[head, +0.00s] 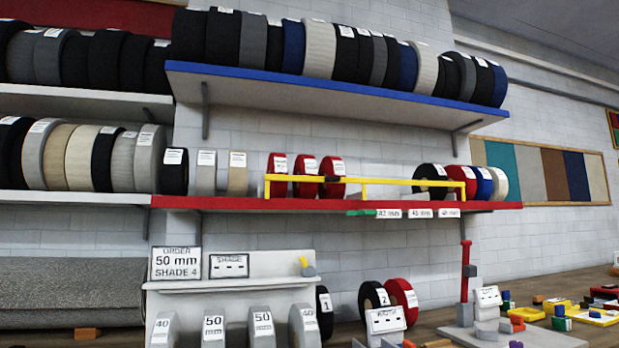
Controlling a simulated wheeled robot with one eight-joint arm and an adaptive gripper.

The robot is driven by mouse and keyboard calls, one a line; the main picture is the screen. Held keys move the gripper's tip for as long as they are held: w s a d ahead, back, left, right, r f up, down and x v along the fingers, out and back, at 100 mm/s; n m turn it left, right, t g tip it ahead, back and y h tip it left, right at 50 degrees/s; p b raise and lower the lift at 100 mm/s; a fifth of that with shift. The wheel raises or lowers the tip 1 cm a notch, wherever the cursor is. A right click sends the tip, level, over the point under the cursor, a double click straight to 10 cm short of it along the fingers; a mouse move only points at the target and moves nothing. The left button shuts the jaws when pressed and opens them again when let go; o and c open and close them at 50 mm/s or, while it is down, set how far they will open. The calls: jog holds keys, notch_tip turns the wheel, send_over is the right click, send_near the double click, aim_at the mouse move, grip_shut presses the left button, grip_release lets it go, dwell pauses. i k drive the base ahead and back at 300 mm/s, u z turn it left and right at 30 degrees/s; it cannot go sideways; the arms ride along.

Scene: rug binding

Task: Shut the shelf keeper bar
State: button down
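The yellow keeper bar (400,182) runs level along the front edge of the red shelf (240,204). Yellow posts stand at its left end, near its middle and at its right end. It passes in front of several red rolls (278,187) and reaches a black roll (430,172) and a red roll on the right. A small dark part shows on the bar near the third red roll. I cannot tell from this view whether the bar is latched. A green tab (361,212) sits on the shelf edge below it. My gripper is not in view.
A blue shelf (330,84) of rolls hangs above. Below stands a white rack (230,284) with an order sign (175,263). A red post (465,270) on a grey base and loose coloured parts stand at the lower right.

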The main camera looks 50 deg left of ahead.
aim_at(268, 178)
jog(key=z, duration=0.05)
jog(key=k, duration=1.85)
jog(key=u, duration=0.7)
jog(key=i, duration=1.05)
